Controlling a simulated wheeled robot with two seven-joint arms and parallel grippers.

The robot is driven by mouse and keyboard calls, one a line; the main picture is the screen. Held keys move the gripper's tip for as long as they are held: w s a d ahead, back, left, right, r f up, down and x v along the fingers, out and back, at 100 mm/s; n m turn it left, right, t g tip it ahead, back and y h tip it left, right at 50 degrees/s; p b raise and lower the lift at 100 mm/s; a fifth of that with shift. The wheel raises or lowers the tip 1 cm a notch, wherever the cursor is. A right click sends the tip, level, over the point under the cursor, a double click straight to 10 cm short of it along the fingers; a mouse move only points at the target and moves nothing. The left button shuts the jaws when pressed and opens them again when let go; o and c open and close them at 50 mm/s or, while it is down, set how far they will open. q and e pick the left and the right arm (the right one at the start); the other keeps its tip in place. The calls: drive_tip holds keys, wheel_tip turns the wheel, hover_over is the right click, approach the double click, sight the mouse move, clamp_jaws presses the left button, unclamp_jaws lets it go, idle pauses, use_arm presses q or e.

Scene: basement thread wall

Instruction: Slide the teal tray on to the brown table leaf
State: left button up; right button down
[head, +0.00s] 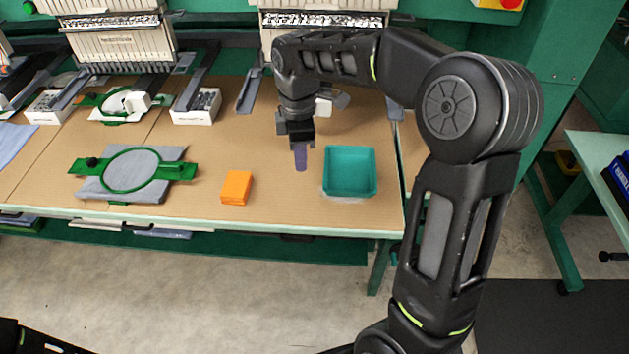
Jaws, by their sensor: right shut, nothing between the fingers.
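The teal tray (349,171) is a shallow square tray, empty, near the right front of the brown table leaf (262,207). A pale patch shows along its front edge, and I cannot tell what it is. My right gripper (301,158) points down just left of the tray, its fingers shut with nothing between them. I cannot tell whether the fingers touch the tray or the table. My left gripper is out of view; only a dark part of mine shows at the bottom left.
An orange block (237,187) lies left of the tray. A green embroidery hoop (132,170) on grey cloth lies farther left. White boxes (196,106) and embroidery machines (120,40) stand at the back. The table's front edge runs close before the tray.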

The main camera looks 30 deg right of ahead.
sight(369, 189)
wheel_tip(369, 189, down, 9)
drive_tip(key=shift+f+p, duration=0.15)
drive_tip(key=shift+p, duration=0.25)
drive_tip(key=d, duration=0.1)
drive_tip(key=s+d, duration=0.1)
drive_tip(key=p, duration=0.1)
drive_tip(key=shift+s+d+f, duration=0.15)
drive_tip(key=shift+d+f, duration=0.15)
drive_tip(key=shift+d, duration=0.1)
drive_tip(key=shift+s+d+f, duration=0.1)
drive_tip(key=shift+s+d, duration=0.05)
drive_tip(key=shift+d, duration=0.3)
drive_tip(key=s+d, duration=0.1)
drive_tip(key=d, duration=0.3)
drive_tip(key=s+d, duration=0.2)
drive_tip(key=d, duration=0.1)
drive_tip(key=s+d, duration=0.2)
drive_tip(key=d, duration=0.2)
drive_tip(key=shift+s+d, duration=0.25)
drive_tip(key=shift+d, duration=0.1)
drive_tip(key=shift+w+a, duration=0.15)
drive_tip(key=shift+a, duration=0.05)
